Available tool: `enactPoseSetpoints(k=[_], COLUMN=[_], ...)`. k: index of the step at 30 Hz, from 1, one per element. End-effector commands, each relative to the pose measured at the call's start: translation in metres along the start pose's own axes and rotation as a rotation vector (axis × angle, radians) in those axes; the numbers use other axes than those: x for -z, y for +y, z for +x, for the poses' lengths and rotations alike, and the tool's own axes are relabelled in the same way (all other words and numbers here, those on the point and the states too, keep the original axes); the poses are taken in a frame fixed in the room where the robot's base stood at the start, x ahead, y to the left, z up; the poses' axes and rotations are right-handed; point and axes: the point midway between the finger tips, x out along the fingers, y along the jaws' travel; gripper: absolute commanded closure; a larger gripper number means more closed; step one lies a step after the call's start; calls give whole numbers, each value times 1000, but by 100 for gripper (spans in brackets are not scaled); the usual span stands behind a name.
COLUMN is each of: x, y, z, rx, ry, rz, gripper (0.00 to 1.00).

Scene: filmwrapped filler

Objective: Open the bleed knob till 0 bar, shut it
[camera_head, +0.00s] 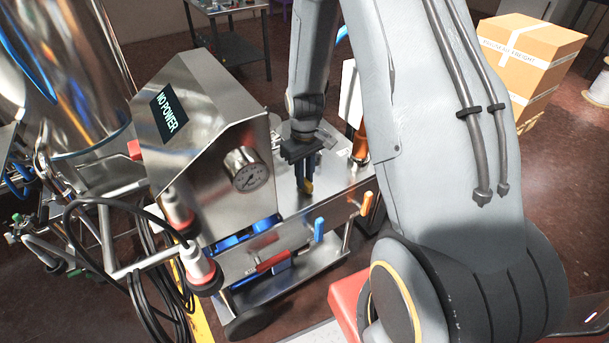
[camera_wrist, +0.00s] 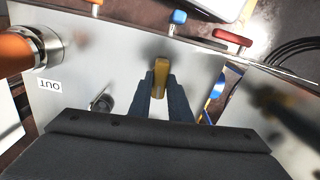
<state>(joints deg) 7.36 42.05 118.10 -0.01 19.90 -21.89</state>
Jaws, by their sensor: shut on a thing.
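The bleed knob appears to be the yellow knob (camera_wrist: 160,72) on the steel deck of the machine. In the head view its yellow part (camera_head: 308,186) shows just below my fingertips. My gripper (camera_head: 304,180) points down at the deck, and its two dark fingers (camera_wrist: 166,90) are shut on the yellow knob from both sides. A round pressure gauge (camera_head: 246,169) is on the steel housing to the left. Its needle is too small to read. The lower part of the knob is partly hidden by the fingers.
A "NO POWER" display (camera_head: 167,114) is on the housing (camera_head: 200,140). Blue (camera_head: 319,229) and red (camera_head: 272,262) handles line the deck's front edge. An orange cylinder (camera_wrist: 16,50) stands beside an "OUT" label (camera_wrist: 49,85). Boxes (camera_head: 530,50) stand at the back right.

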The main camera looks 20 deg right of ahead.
Motion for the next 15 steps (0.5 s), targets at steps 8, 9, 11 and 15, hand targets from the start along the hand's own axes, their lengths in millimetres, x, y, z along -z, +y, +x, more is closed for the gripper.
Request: enactPoseSetpoints(k=[8, 9, 11, 15], x=[2, 2, 2, 2], y=[0, 0, 0, 0], z=[-2, -2, -2, -2], rx=[-2, -2, -2, -3], ry=[3, 4, 4, 4], rz=[-261, -298, -350, -463], gripper=[100, 100, 100, 100])
